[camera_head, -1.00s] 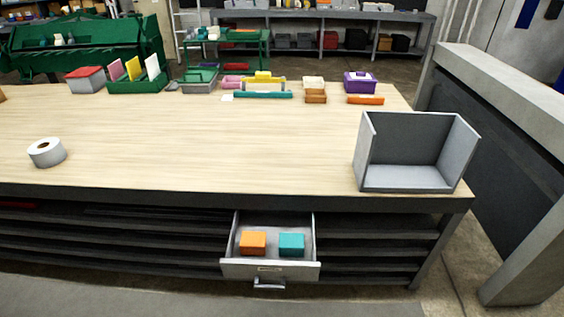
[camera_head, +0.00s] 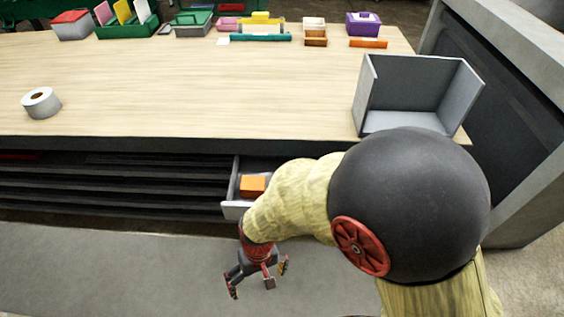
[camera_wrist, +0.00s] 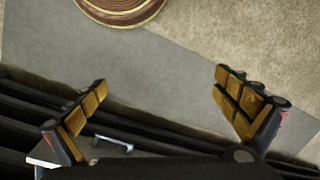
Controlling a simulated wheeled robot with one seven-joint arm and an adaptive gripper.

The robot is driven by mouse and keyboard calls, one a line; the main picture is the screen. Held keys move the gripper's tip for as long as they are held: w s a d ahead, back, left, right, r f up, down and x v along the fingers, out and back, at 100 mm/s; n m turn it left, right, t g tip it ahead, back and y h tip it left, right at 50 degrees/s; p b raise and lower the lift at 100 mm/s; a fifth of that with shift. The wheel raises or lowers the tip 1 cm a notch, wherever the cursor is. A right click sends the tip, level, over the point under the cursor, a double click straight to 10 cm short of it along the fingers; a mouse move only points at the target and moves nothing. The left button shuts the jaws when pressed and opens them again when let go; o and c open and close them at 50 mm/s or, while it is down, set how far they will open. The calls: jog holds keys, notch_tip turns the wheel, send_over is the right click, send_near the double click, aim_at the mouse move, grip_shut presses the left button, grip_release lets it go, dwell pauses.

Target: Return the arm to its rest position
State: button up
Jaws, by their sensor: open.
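My gripper (camera_head: 257,277) hangs in front of the bench in the head view, above the grey floor mat. Its fingers are spread and hold nothing. The wrist view shows the open fingers (camera_wrist: 165,108) with bare floor between them. My arm crosses the lower right of the head view and hides part of the open drawer (camera_head: 234,210). An orange box (camera_head: 253,185) shows inside the drawer. The rest of the drawer's inside is hidden by my arm. The drawer's handle (camera_wrist: 115,143) shows near the fingers in the wrist view.
The wooden bench (camera_head: 200,90) has a white tape roll (camera_head: 41,102) at left and a grey open-sided bin (camera_head: 408,90) at right. Several coloured boxes and trays line its back. A grey-topped structure (camera_head: 520,75) stands at right. The floor mat (camera_head: 110,260) is clear at left.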

jog(key=d+r+m+t, duration=0.2)
jog(key=d+r+t, duration=0.1)
jog(key=d+r, duration=1)
jog(key=w+d+r+m+t, duration=0.1)
jog(key=d+r+m+t, duration=0.2)
jog(key=d+r, duration=1)
notch_tip(320, 180, up, 6)
jog(key=shift+w+f+t+h+p, duration=0.1)
jog(key=shift+w+t+h+p, duration=0.1)
jog(key=shift+t+h+p, duration=0.25)
